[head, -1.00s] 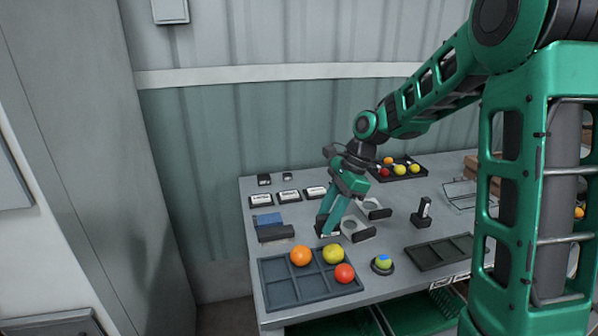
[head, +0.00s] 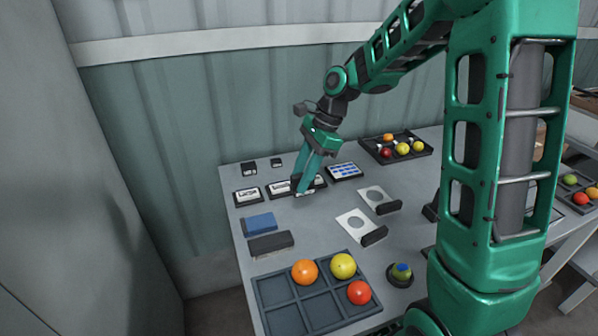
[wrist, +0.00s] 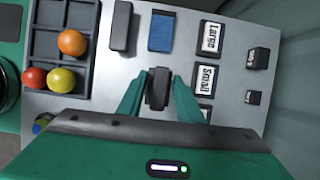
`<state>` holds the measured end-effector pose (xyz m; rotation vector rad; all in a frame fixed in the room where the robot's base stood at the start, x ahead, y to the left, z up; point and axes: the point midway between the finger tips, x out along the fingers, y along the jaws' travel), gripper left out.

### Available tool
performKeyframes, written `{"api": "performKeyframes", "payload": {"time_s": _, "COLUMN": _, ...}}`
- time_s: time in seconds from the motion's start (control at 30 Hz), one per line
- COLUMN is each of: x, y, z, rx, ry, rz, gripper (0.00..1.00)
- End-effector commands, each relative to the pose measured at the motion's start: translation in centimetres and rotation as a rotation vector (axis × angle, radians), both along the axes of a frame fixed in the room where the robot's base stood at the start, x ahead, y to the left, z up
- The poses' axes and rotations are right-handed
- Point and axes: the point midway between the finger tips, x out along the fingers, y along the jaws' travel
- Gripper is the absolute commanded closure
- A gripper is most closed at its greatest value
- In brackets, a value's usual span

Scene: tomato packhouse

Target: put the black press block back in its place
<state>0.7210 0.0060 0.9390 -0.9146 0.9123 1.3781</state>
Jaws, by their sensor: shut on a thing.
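My gripper (head: 303,187) is shut on a dark block, which I take for the black press block (wrist: 158,88). In the wrist view the block stands between the two green fingertips (wrist: 158,91). In the head view it is mostly hidden by the fingers, which are over the row of label cards at the back left of the table. The "Small" card (wrist: 205,78) and "Large" card (wrist: 209,37) lie beside the gripper in the wrist view. Two small black blocks, one (head: 248,167) and another (head: 276,163), stand behind the cards.
A blue block (head: 259,224) and a dark grey bar (head: 270,244) lie in front of the cards. A compartment tray (head: 277,291) holds several fruits. Two plates with round holes (head: 353,216) lie to the right. A blue-screened panel (head: 343,171) and black fruit tray (head: 429,153) are behind.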

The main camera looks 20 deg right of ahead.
Motion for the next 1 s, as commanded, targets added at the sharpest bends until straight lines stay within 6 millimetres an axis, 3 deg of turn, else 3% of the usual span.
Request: {"api": "performKeyframes", "payload": {"time_s": 1.0, "x": 0.0, "y": -0.6, "z": -7.5, "rx": 0.000, "ry": 0.001, "rz": -0.009, "gripper": 0.84}}
